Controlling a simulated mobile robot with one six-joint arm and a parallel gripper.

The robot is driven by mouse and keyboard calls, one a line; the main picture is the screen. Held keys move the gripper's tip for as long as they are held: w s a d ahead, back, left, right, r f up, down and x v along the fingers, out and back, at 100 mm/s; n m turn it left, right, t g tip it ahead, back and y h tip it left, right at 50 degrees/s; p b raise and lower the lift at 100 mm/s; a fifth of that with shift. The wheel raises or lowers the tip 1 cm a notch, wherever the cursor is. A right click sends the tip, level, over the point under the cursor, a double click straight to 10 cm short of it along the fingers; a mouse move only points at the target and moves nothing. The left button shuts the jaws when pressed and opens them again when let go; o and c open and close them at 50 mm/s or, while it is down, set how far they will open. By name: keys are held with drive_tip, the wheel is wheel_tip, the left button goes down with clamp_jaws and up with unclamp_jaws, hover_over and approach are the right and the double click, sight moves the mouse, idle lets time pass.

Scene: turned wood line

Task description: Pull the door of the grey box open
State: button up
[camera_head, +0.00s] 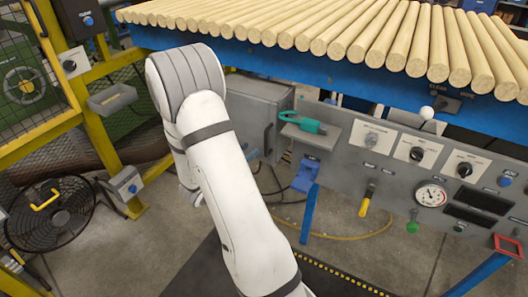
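The grey box (262,98) is below the left end of the blue-edged log table, at the left of the control panel. My white arm crosses in front of it and hides its left part. A dark upright handle (268,138) shows near the box's right edge. The door looks shut as far as I can see, but much of it is covered. My gripper is not in view; the end of my arm is hidden behind its own links.
A small shelf with a teal tool (303,123) juts out right of the box. A blue holder (305,175) hangs below it. The grey control panel (340,200) runs rightward. A yellow guard frame (92,110) and black fan (48,213) stand left. Some floor is clear below the panel.

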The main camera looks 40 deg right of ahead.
sight(265, 143)
drive_tip(key=shift+g+h, duration=0.4)
drive_tip(key=shift+g, duration=0.2)
drive_tip(key=d, duration=0.5)
drive_tip(key=d+b, duration=0.1)
drive_tip(key=d, duration=0.2)
drive_tip(key=shift+w+f, duration=0.25)
clamp_jaws()
